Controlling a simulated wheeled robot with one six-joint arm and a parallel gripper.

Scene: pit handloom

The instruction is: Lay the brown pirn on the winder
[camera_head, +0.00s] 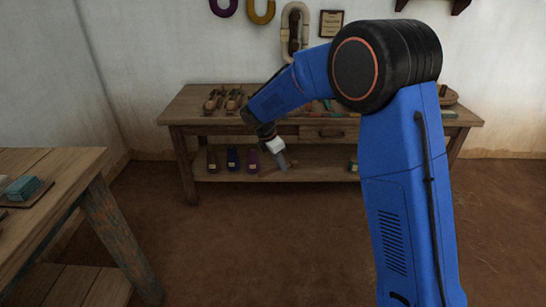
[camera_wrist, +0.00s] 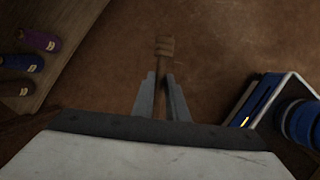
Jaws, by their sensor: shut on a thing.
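The brown pirn (camera_wrist: 163,48) is a slim wooden piece with a ridged head. In the wrist view my gripper (camera_wrist: 162,85) is shut on its shaft, and the head sticks out beyond the fingertips. The lower shaft is partly hidden between the fingers. In the head view my gripper (camera_head: 283,162) hangs low at the front of the far bench (camera_head: 185,118), near its lower shelf. The pirn is too small and dim to make out clearly there. I cannot pick out the winder for certain in either view; my arm hides part of the bench top.
Two wooden shuttles (camera_head: 223,100) lie on the bench top. Another table (camera_head: 60,180) stands at the left. The brown floor between is clear.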

